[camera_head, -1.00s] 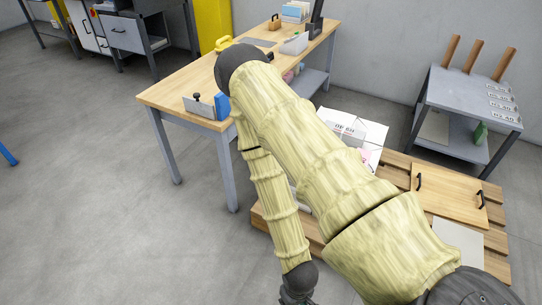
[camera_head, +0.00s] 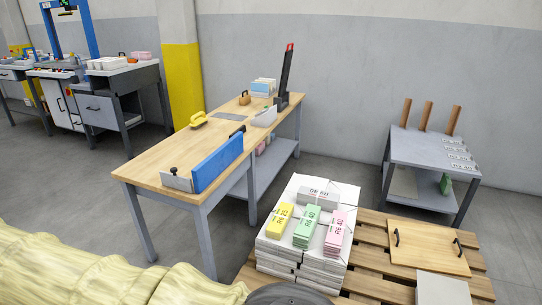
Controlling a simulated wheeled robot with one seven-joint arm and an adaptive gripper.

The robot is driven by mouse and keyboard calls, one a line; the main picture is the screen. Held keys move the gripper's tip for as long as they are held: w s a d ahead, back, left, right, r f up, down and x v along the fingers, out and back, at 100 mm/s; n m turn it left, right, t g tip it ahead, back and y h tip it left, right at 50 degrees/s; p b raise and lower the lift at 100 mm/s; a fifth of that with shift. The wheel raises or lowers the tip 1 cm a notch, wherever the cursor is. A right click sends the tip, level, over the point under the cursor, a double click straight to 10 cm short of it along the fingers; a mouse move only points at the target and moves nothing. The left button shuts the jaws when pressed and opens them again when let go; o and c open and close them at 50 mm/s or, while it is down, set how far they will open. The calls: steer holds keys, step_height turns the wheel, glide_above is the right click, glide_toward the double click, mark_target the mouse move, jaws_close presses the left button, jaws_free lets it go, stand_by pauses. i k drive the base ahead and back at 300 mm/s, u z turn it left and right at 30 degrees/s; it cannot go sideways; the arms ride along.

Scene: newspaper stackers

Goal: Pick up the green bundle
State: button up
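The green bundle (camera_head: 306,227) lies flat on top of the white paper stack (camera_head: 265,247), with dark lettering on its upper face. It sits between a yellow bundle (camera_head: 279,219) on its left and a pink bundle (camera_head: 336,231) on its right. A grey-white labelled bundle (camera_head: 318,197) lies behind it. My gripper is not in view; only my cream-sleeved arm and a dark joint show along the bottom edge.
The stack stands on a wooden pallet (camera_head: 375,262) with a handled board (camera_head: 429,252) at right. A wooden workbench (camera_head: 170,163) stands behind left, with a blue-faced fixture (camera_head: 218,162). A grey shelf cart (camera_head: 432,150) is at back right.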

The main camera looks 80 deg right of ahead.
mark_target(308, 225)
steer(key=k, duration=1.55)
steer(key=z, duration=2.2)
steer(key=i, duration=0.1)
steer(key=u, duration=0.5)
